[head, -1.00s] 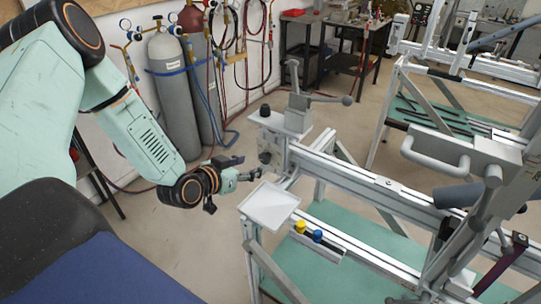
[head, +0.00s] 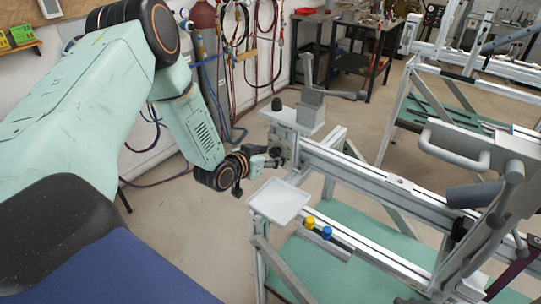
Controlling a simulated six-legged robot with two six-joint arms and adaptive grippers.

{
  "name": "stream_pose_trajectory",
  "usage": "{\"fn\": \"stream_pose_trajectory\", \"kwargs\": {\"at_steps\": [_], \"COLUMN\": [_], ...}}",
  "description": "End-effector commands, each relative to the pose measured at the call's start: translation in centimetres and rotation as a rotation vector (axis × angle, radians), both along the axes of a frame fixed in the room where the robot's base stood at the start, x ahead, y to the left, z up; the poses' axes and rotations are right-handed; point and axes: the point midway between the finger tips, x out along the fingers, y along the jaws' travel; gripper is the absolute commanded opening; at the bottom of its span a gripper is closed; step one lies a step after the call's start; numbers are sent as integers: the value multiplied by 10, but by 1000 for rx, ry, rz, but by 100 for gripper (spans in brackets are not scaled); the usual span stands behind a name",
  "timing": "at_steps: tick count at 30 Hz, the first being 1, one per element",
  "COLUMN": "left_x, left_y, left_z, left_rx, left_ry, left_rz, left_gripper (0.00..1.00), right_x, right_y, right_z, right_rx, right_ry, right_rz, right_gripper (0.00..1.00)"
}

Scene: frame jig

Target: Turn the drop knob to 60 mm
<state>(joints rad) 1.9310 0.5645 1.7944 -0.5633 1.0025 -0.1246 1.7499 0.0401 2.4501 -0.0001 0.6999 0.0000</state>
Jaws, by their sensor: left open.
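The grey end block (head: 283,134) of the frame jig stands at the near left end of the long rail. A small dark knob (head: 276,104) sits on its top, and a dark round part (head: 286,152) shows on its side face. I cannot tell which of these is the drop knob, nor read any scale. My left gripper (head: 272,157) is open, with its fingertips at the dark part on the side face. Whether they touch it cannot be told. My right gripper is out of view.
A light square tray (head: 279,202) is just below my left gripper. Yellow (head: 310,222) and blue (head: 326,232) caps stand on the lower rail. A grey lever (head: 345,94) reaches right above the block. A grey handle (head: 455,145) is at right.

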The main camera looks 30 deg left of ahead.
Motion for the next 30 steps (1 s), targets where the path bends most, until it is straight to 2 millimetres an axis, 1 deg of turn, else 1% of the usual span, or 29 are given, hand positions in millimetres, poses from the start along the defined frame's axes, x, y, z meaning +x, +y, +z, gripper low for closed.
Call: {"fn": "stream_pose_trajectory", "kwargs": {"at_steps": [2,21,25,30], "left_x": [0,-1,-1,-1], "left_y": [0,0,1,1], "left_z": [0,0,-1,-1], "left_rx": [0,0,-24,-106], "left_ry": [0,2,3,8], "left_rz": [0,1,1,1], "left_gripper": [57,3,3,3], "right_x": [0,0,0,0], "right_y": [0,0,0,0], "right_z": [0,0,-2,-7], "right_rx": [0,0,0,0], "right_ry": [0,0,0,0], "right_rz": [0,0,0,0], "right_gripper": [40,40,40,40]}}
